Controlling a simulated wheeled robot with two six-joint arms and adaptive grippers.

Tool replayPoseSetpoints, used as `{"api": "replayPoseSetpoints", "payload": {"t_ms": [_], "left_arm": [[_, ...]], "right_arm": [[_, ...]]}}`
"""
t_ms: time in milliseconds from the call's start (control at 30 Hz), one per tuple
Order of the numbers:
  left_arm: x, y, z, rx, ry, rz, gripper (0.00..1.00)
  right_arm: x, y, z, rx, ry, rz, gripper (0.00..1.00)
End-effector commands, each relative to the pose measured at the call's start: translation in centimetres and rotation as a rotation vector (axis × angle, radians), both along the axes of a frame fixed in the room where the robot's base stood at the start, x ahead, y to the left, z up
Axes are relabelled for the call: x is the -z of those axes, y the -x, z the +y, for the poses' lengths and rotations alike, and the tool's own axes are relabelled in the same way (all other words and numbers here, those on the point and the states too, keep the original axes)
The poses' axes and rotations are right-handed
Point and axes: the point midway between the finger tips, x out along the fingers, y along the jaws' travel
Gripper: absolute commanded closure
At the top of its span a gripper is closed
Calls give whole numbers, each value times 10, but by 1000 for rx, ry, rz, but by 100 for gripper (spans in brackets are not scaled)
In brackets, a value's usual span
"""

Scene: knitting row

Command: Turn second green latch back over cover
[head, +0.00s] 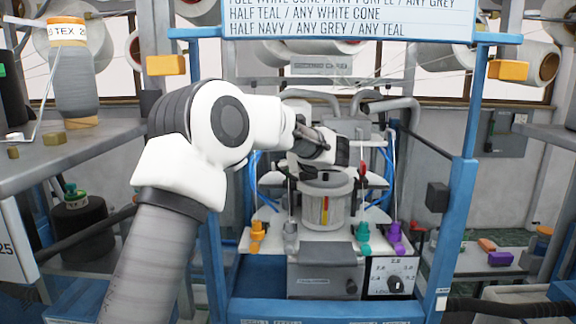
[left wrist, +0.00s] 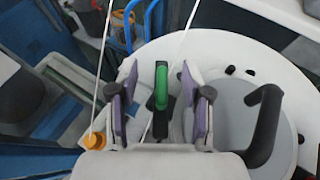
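The green latch (left wrist: 161,85) stands between the two purple-padded fingers of my left gripper (left wrist: 160,98) in the left wrist view. The fingers are apart, with a visible gap on each side of the latch. The round grey cover (left wrist: 236,112) with a black handle (left wrist: 266,125) lies just to the right, on a white disc (left wrist: 275,65). In the head view my left arm reaches in from the left and its gripper (head: 322,150) is over the knitting machine's cylinder (head: 318,207), partly hidden. The latch cannot be made out there. My right gripper is not in view.
Blue frame posts (head: 462,205) stand on both sides of the machine. Thin yarns run close to my gripper in the left wrist view. An orange peg (left wrist: 94,140) is at its lower left.

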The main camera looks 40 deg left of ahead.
Motion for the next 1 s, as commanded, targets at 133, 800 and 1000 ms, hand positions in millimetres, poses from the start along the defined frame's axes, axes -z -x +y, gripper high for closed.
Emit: {"api": "replayPoseSetpoints", "payload": {"t_ms": [133,800,1000], "left_arm": [[-1,0,0,1,-1,-1,51],[-45,37,-99,1,-1,-1,51],[-46,39,-103,0,1,0,51]], "right_arm": [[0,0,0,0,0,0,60],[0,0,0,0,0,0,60],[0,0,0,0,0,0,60]]}}
